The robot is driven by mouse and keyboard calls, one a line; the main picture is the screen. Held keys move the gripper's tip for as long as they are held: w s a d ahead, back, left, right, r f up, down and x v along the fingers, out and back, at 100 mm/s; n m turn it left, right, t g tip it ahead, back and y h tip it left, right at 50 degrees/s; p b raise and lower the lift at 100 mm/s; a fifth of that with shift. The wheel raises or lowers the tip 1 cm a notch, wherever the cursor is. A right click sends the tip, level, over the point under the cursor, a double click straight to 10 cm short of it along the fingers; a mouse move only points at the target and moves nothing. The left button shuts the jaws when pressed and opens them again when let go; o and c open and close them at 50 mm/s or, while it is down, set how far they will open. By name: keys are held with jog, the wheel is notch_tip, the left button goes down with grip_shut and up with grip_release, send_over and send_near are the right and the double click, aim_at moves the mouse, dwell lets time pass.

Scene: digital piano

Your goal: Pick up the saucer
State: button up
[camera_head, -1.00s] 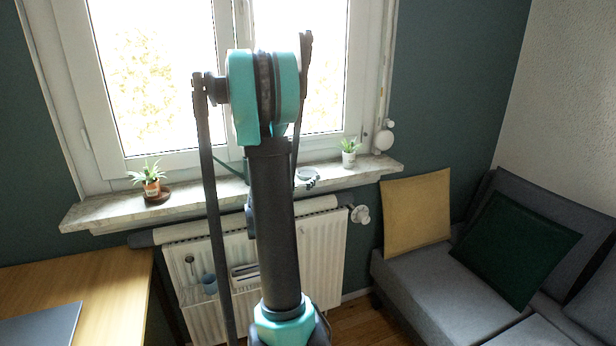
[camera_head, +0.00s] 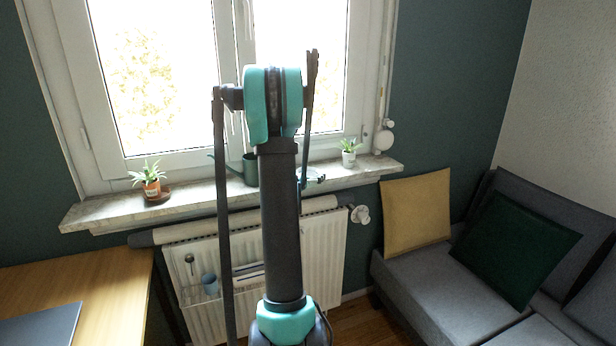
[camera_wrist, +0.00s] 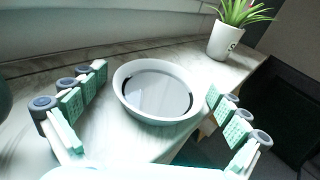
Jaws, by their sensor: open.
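The saucer (camera_wrist: 157,107) is a round, pale dish with a raised rim and a shiny inside. It lies flat on the marble windowsill (camera_wrist: 108,140) in the wrist view. My gripper (camera_wrist: 156,84) is open, with one padded finger to the left of the saucer and one to the right. There is a gap on the left, and the right finger is close to the rim; I cannot tell whether it touches. In the head view my arm and gripper largely hide the saucer, near the sill's right part.
A potted plant (camera_wrist: 226,36) stands beyond the saucer on the right. A dark green watering can (camera_head: 250,170) and another potted plant (camera_head: 151,182) on a brown dish stand farther left on the sill. The window is behind, and a radiator (camera_head: 325,250) is below.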

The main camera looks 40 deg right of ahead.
jog(key=shift+c, duration=0.2)
jog(key=c, duration=1.1)
jog(key=shift+r, duration=0.2)
